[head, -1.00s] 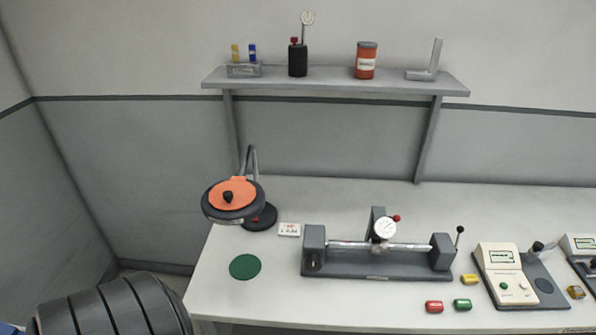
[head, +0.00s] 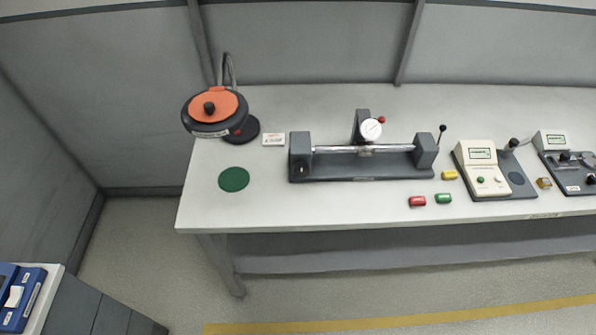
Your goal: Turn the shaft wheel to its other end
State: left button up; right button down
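A dark grey bench fixture (head: 362,172) stands on the white workbench and carries a bright metal shaft (head: 335,149) between two end blocks. A round dial gauge (head: 371,129) with a red knob (head: 381,119) sits over the shaft. A thin lever with a black ball tip (head: 442,128) rises by the right block. I cannot make out a separate wheel on the shaft, so its turned position cannot be told. Neither of my grippers is in view.
The white workbench (head: 300,215) holds an orange-topped lamp (head: 226,106), a green disc (head: 234,179), red (head: 417,201), green (head: 443,198) and yellow (head: 449,175) pieces, and measuring devices (head: 482,168) at right. A cabinet with a blue device (head: 22,293) stands lower left. Floor before the bench is clear.

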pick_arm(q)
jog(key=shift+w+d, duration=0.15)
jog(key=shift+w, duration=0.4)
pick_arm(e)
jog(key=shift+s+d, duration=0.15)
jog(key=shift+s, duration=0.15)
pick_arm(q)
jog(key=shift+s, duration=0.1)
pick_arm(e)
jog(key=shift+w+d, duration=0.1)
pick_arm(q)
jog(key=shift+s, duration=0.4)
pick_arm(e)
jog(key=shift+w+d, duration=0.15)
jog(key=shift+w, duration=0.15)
